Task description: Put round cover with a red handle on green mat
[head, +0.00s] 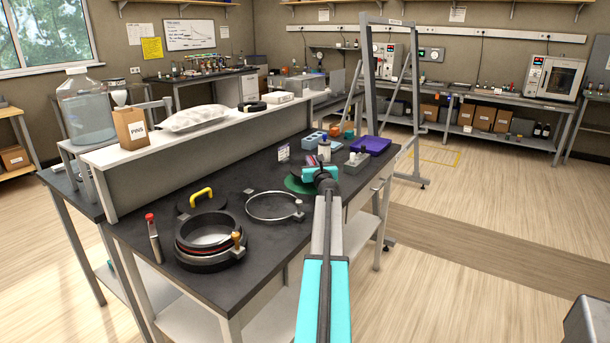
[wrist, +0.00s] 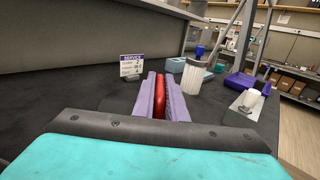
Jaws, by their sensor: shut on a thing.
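My gripper (wrist: 160,82) is shut on the red handle (wrist: 160,98) of the round cover; the handle shows between the two purple fingers in the wrist view. The cover's disc is dark or hidden below the fingers and does not stand out from the dark bench. In the head view the green mat (head: 297,184) lies on the bench, its left part showing beside my gripper (head: 322,176). My arm and gripper hide the rest of it. I cannot tell whether the cover touches the mat.
A service sign (wrist: 131,66), a white jar with a blue top (wrist: 194,72), a grey block (wrist: 245,104) and a purple tray (head: 371,145) stand nearby. A yellow-handled cover (head: 200,200), a metal ring (head: 273,206) and a round port (head: 208,240) are at the left.

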